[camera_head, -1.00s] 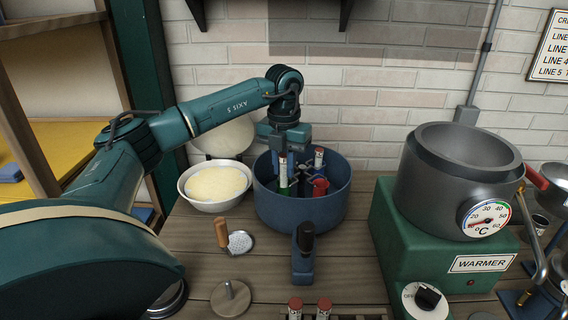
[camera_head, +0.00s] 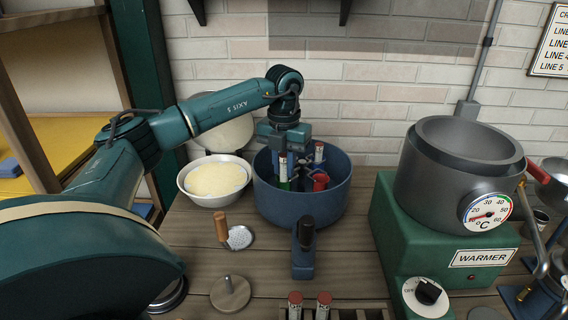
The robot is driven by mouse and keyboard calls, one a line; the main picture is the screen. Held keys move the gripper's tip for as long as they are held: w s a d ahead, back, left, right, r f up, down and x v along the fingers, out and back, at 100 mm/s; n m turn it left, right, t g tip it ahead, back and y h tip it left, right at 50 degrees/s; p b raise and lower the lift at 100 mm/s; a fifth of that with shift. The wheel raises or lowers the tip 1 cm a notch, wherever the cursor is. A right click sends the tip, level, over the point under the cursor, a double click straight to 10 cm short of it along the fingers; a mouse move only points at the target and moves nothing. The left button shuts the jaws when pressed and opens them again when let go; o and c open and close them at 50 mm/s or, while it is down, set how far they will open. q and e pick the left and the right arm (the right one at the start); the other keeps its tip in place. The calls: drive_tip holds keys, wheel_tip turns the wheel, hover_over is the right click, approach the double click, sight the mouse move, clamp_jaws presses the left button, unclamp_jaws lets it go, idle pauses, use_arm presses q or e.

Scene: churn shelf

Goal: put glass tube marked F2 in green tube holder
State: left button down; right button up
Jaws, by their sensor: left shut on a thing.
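My left gripper (camera_head: 284,153) reaches down into a blue round tub (camera_head: 300,208) and is shut on a glass tube (camera_head: 283,164) with a dark red top and a pale label. The tube is upright, and its mark is too small to read. A green part, which looks like the green tube holder (camera_head: 284,184), shows directly at the tube's lower end. I cannot tell how deep the tube sits in it. A red holder (camera_head: 320,182) stands to the right, with another red-topped tube (camera_head: 319,153) by it. My right gripper is not in view.
A white bowl (camera_head: 214,181) stands left of the tub, and the green warmer (camera_head: 400,225) with a grey pot (camera_head: 455,165) stands right. A dark-handled blue stand (camera_head: 303,262) is in front. Two more red-topped tubes (camera_head: 309,302) show at the front edge.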

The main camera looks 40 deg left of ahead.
use_arm(q)
drive_tip(key=shift+f, duration=0.4)
drive_tip(key=c, duration=1.2)
unclamp_jaws()
drive_tip(key=shift+o, duration=0.4)
drive_tip(key=shift+o, duration=1.1)
